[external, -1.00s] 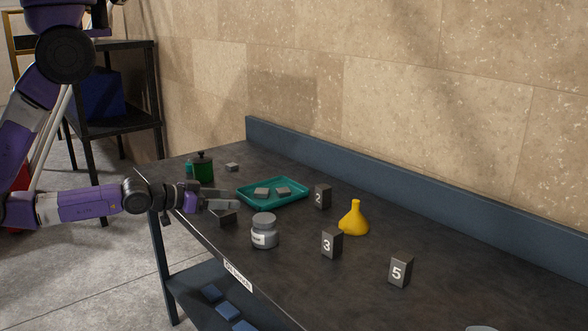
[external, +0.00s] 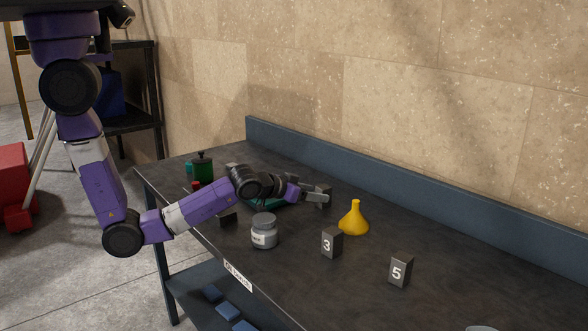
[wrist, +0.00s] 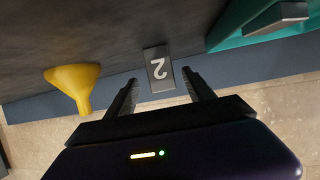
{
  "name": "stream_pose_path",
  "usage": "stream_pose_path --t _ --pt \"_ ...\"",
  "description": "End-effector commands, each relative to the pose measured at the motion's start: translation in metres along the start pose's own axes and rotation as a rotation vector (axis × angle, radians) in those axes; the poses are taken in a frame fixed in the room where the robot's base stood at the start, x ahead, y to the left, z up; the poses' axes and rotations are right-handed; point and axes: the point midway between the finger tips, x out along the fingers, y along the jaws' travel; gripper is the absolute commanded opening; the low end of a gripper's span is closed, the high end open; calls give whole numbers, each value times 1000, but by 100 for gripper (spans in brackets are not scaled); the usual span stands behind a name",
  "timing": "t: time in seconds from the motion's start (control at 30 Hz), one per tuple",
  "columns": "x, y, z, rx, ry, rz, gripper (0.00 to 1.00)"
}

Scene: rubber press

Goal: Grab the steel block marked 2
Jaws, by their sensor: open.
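The dark steel block marked 2 (wrist: 158,70) lies ahead of my gripper in the wrist view, with its numeral upside down there. My gripper (wrist: 160,90) is open, with one finger on each side of the block's near part in that view. In the external view my gripper (external: 318,193) reaches over the bench beside the block marked 2 (external: 323,202), and the fingers hide much of it. I cannot tell whether the fingers touch it.
A yellow funnel (external: 354,219) stands right of the block; it also shows in the wrist view (wrist: 74,84). The teal tray (wrist: 233,28) is on the other side. Blocks marked 3 (external: 332,243) and 5 (external: 400,270) and a grey jar (external: 264,231) stand nearer the front edge.

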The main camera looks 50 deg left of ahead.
Motion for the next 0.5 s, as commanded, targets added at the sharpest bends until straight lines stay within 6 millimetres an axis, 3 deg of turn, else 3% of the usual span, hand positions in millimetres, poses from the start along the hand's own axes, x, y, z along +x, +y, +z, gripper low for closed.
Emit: stream_pose_path --t 0.5 --pt "54 -2 -2 -1 -1 -1 62"
